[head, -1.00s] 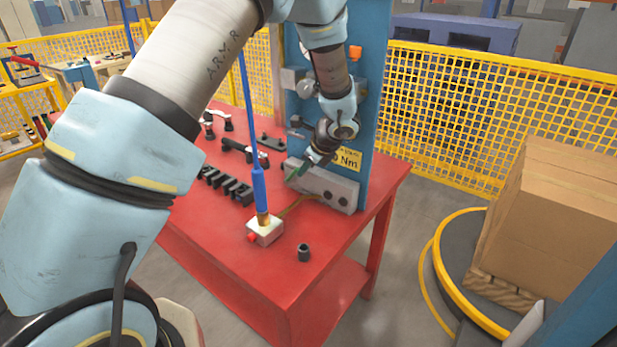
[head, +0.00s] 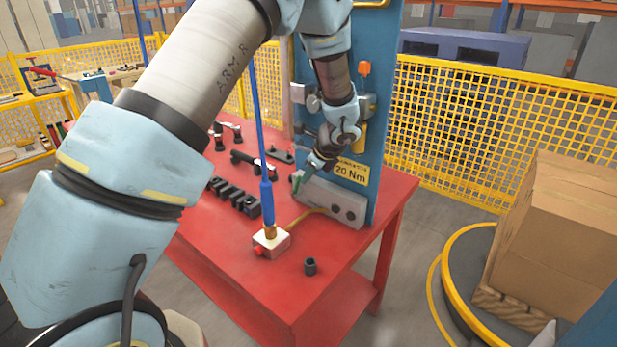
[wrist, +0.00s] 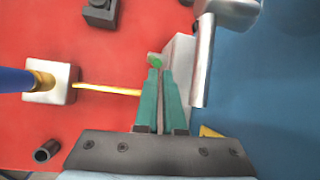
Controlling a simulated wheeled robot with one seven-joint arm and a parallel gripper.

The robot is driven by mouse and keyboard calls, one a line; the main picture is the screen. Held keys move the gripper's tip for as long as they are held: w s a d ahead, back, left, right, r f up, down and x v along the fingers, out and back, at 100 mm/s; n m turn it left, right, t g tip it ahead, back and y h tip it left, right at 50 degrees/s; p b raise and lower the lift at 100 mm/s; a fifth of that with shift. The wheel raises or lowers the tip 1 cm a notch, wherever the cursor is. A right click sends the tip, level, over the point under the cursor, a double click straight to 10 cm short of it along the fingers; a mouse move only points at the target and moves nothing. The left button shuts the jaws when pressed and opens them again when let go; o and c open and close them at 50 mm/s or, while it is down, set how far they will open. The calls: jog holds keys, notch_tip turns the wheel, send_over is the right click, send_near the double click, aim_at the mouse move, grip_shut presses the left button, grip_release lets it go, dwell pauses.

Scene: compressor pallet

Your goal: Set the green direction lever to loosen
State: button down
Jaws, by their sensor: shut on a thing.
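The green direction lever (wrist: 155,60) shows as a small green tip at the ends of my gripper's teal fingers in the wrist view. My gripper (wrist: 157,75) is shut on it, with the fingertips close together. In the head view, my gripper (head: 298,182) is at the left end of the grey block (head: 335,202) at the foot of the blue panel (head: 385,60). The lever is mostly hidden by the fingers, and its setting cannot be read. The yellow label (head: 352,172) on the panel reads 20 Nm.
A blue hanging tool (head: 265,195) stands in a white block (head: 271,243) on the red table (head: 330,280). A black socket (head: 310,266) stands near the front edge. Black holders (head: 233,196) lie to the left. A metal cylinder (wrist: 203,60) is close right of my fingers.

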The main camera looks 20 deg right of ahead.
jog(key=shift+w+a+r, duration=0.4)
jog(key=shift+w+r, duration=0.1)
jog(key=shift+w, duration=0.15)
jog(key=s+f+b+v, duration=0.1)
jog(key=b+v, duration=0.1)
jog(key=v, duration=0.8)
jog(key=shift+s+d+r, duration=0.35)
jog(key=shift+d, duration=0.1)
jog(key=a+n+g, duration=0.4)
jog(key=a+n, duration=0.9)
jog(key=a, duration=0.9)
jog(key=s+a+n+h, duration=0.1)
jog(key=s+a+n, duration=0.3)
jog(key=a+n, duration=0.3)
jog(key=s+a+f+n+h, duration=0.1)
jog(key=s+a+n, duration=0.4)
jog(key=a+n, duration=0.2)
jog(key=shift+s+f+n+g, duration=0.25)
jog(key=shift+n+g, duration=0.15)
jog(key=shift+n, duration=0.1)
